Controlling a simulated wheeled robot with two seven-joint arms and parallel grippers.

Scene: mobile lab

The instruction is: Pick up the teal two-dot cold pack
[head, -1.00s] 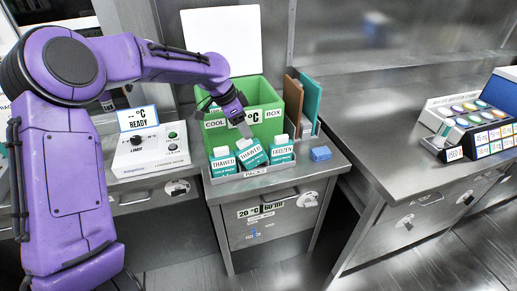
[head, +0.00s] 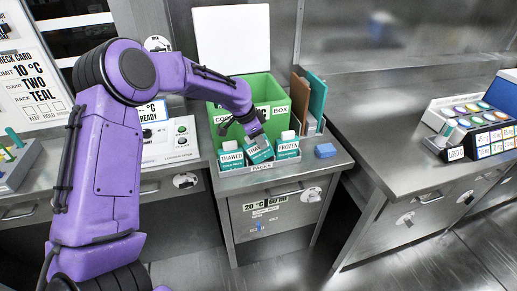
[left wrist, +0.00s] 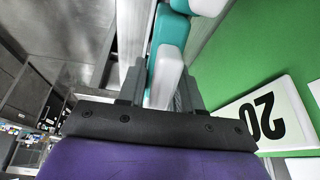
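Several teal packs with white caps and labels stand in a grey rack (head: 262,165) marked PACKS. The left pack (head: 231,156) reads THAWED and the right pack (head: 288,145) reads FROZEN; both look upright. The middle pack (head: 259,152) is tilted, its label partly covered by my left gripper (head: 257,136). In the left wrist view my left gripper (left wrist: 160,85) has its fingers apart, on either side of a white and teal pack (left wrist: 166,72). A firm grip does not show. The dots are too small to read. My right gripper is out of view.
The open green cool box (head: 298,98) stands right behind the rack, with upright folders (head: 316,100) beside it. A blue block (head: 325,150) lies right of the rack. A control box (head: 183,140) is at left. The steel counter (head: 385,120) at right has free room.

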